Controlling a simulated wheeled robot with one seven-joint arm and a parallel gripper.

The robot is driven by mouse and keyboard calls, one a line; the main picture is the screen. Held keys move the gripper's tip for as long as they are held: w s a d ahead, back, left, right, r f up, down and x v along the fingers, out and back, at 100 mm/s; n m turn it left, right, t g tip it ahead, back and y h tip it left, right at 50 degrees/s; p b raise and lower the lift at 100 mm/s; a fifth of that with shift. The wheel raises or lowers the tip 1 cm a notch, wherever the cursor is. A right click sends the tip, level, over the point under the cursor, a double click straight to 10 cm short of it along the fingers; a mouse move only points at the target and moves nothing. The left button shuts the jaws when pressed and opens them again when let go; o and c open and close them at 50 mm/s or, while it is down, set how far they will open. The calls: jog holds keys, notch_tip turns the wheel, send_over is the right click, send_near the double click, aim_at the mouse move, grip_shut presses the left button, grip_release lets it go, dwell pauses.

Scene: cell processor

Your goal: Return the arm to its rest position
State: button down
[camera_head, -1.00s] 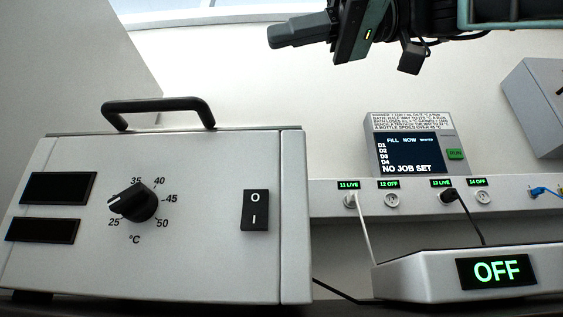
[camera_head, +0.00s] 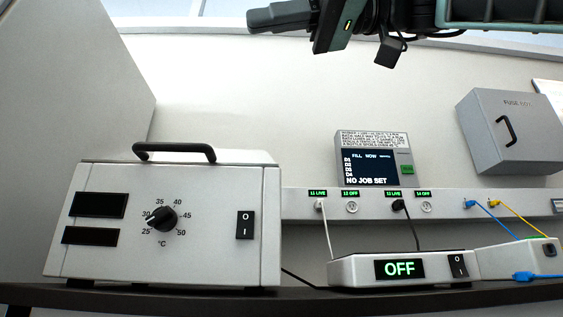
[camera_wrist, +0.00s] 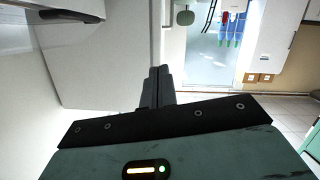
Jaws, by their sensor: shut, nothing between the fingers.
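My gripper (camera_head: 281,16) is at the top of the head view, high above the bench and in front of the pale wall. Its dark fingers point left and are shut together with nothing between them. In the wrist view my gripper (camera_wrist: 157,72) shows its two fingers side by side, touching, beyond the dark green palm. It is apart from every object. Part of my arm runs along the top right of the head view.
A heater box (camera_head: 200,262) with dial stands on the dark bench (camera_head: 200,302). A unit reading OFF (camera_head: 345,269), a job screen (camera_head: 372,164), a socket rail (camera_head: 300,205) and a grey fuse box (camera_head: 485,135) are to the right.

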jog(key=w+a+f+m+t+h+p, duration=0.1)
jog(key=w+a+f+m+h, duration=0.2)
jog(key=f, duration=0.5)
jog(key=w+a+f+m+t+h+p, duration=0.1)
jog(key=w+f+m+p, duration=0.15)
jog(key=w+f, duration=0.4)
notch_tip(320, 180, down, 17)
jog(key=d+m+h+p, duration=0.2)
jog(key=m+h, duration=0.2)
jog(key=m, duration=0.1)
jog(key=s+d+f+m+g+h+p, duration=0.1)
jog(key=s+d+f+h, duration=0.1)
jog(key=s+d+f, duration=0.5)
jog(key=d+f+m+h+p, duration=0.15)
jog(key=d+f, duration=0.25)
jog(key=f, duration=0.6)
jog(key=s+d+f+g+h+p, duration=0.1)
jog(key=s+d+f+h, duration=0.25)
jog(key=d+f, duration=0.4)
notch_tip(320, 180, up, 36)
jog(key=a+p, duration=0.1)
jog(key=p, duration=3.6)
jog(key=shift+s+p, duration=0.4)
jog(key=shift+s, duration=0.05)
